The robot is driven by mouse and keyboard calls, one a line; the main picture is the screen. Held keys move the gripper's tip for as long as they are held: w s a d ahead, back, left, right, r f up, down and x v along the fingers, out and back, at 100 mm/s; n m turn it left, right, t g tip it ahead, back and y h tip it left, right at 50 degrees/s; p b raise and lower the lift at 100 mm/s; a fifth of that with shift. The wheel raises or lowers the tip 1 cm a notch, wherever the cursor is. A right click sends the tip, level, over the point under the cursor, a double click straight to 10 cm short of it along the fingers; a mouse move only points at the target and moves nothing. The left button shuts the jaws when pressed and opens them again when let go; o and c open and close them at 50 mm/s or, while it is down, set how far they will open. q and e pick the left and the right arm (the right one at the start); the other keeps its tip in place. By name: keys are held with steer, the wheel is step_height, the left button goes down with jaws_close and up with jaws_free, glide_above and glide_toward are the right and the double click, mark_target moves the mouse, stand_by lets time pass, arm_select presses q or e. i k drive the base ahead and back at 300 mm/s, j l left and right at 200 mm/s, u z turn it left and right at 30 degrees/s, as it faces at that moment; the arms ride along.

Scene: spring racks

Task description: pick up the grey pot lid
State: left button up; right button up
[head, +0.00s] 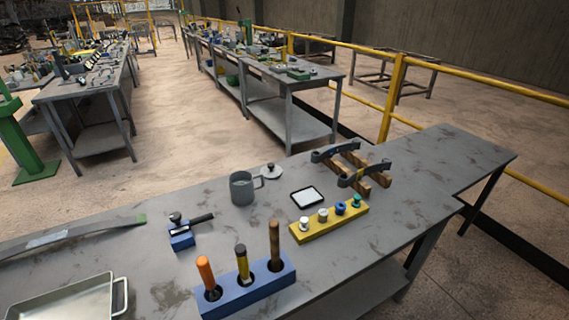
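A small round grey lid (268,172) with a dark knob on top lies on the grey worktable (400,225), in the upper middle of the head view. It lies just behind and to the right of a grey pot or mug (241,190) with a side handle. The handle reaches close to the lid's left edge; I cannot tell if they touch. Neither of my grippers is in view.
A white-faced tablet-like plate (306,196), a yellow block with several knobs (328,224) and wooden clamps (350,168) lie right of the pot. A blue holder (247,291) with upright handles and a metal tray (65,300) are in front. A blue-based tool (183,238) lies left.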

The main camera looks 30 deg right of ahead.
mark_target(269, 171)
steer(key=z, duration=0.9)
